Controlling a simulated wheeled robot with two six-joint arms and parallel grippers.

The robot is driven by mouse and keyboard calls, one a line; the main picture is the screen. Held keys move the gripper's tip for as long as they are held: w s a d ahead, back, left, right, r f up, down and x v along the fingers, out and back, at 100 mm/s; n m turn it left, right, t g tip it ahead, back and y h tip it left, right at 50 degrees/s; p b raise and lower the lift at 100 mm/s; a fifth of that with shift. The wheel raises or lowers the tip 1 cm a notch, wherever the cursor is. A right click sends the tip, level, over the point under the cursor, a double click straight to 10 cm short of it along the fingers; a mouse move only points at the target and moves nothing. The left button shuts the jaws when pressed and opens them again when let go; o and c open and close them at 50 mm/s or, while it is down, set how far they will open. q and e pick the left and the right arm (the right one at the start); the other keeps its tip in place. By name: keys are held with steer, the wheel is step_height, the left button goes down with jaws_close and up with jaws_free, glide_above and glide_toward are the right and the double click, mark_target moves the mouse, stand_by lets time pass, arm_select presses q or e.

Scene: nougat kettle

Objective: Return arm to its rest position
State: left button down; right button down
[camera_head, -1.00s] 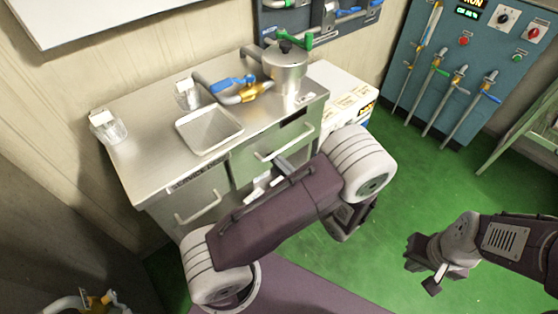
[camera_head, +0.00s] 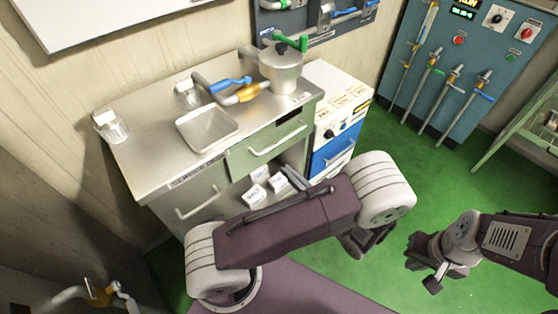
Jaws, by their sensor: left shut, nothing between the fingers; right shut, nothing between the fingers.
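My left arm reaches across the middle of the view, in front of the steel cabinet (camera_head: 150,150). Its upper link lies nearly level and its round joint (camera_head: 385,190) is at the right end. My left gripper (camera_head: 296,178) is mostly hidden behind this link. Only a grey piece of it shows at the cabinet's open lower shelf, shut and with nothing seen in it. My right gripper (camera_head: 430,268) is at the lower right, over the green floor. It is shut and empty, clear of any object.
The counter carries a kettle (camera_head: 282,72) with a green handle, a blue-and-yellow valve pipe (camera_head: 236,92), a sink basin (camera_head: 207,128) and two clear containers. White boxes (camera_head: 256,193) are on the lower shelf. A blue-white unit (camera_head: 338,118) stands right. Green floor (camera_head: 400,150) is open.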

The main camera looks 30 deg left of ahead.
arm_select(q)
steer(key=v, duration=0.5)
steer(key=shift+d, duration=0.1)
